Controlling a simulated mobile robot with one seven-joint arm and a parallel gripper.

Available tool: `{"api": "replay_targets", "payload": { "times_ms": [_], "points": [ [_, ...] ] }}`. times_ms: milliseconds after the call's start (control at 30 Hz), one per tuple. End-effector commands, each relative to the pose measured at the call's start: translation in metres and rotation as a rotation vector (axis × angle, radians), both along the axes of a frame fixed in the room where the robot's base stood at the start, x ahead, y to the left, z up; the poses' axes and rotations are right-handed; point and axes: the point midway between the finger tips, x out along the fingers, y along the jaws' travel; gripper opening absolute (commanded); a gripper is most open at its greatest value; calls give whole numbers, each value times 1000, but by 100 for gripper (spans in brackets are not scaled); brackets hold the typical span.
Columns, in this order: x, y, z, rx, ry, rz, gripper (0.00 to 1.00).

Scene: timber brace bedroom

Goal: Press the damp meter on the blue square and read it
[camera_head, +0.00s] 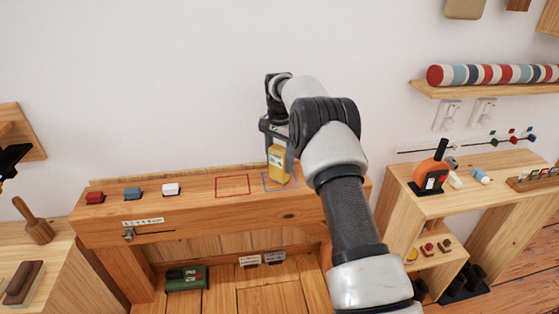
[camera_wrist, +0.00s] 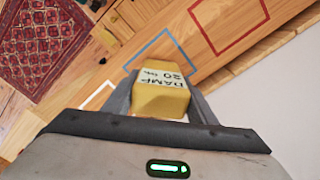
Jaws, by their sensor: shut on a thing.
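The damp meter (camera_head: 278,166) is a yellow block, held upright in my gripper (camera_head: 280,150). In the wrist view the meter (camera_wrist: 160,98) sits between both fingers, and its pale label reads "DAMP" and "20" with a small mark after it. The blue square (camera_head: 267,185) is a thin outline on top of the timber beam (camera_head: 205,212). The meter's lower end is over or on this square; I cannot tell if it touches. Part of the blue outline (camera_wrist: 165,32) shows beyond the meter in the wrist view.
A red square outline (camera_head: 233,186) lies left of the blue one. Red (camera_head: 95,197), blue (camera_head: 132,193) and white (camera_head: 171,189) blocks stand farther left on the beam. A white outline (camera_wrist: 98,95) shows in the wrist view. A shelf unit (camera_head: 450,200) stands to the right.

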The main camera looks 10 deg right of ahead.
Motion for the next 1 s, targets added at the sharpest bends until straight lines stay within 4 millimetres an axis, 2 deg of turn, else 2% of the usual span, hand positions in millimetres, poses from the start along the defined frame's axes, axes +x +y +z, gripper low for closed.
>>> {"api": "replay_targets", "payload": {
  "times_ms": [467,1000],
  "points": [
    [-1,0,1,0,3,0,29],
    [0,0,45,1,1,0,29]
  ]
}}
